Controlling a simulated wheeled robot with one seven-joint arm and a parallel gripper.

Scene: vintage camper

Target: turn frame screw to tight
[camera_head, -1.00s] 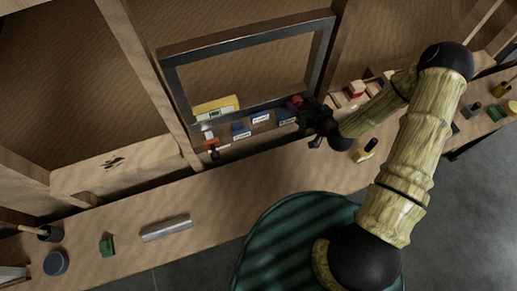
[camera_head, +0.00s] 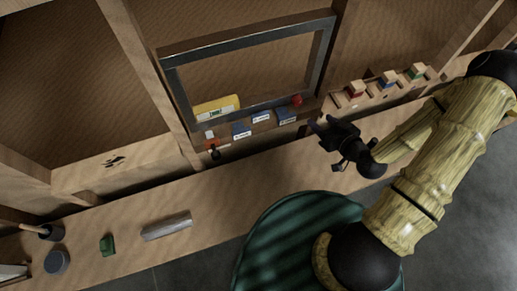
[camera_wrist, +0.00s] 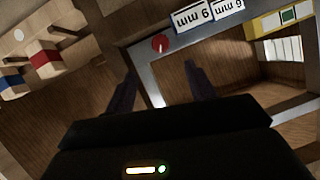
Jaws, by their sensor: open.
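A red round knob (camera_head: 297,100), which looks like the frame screw, sits at the lower right corner of the dark metal frame (camera_head: 245,36). The red knob also shows in the wrist view (camera_wrist: 159,43), with a pale line on it. My gripper (camera_head: 318,127) is open and empty, to the lower right of the knob and apart from it. In the wrist view its two dark fingers (camera_wrist: 160,82) are spread, with the knob beyond and between them. I cannot tell how tight the screw is.
Blue boxes with white mm labels (camera_head: 242,130) and a yellow level (camera_head: 216,107) lie along the frame's lower edge. An orange-and-white item (camera_head: 211,139) is at its lower left. Coloured blocks (camera_head: 355,88) stand in a wooden rack at right. A grey bar (camera_head: 166,226) lies on the bench.

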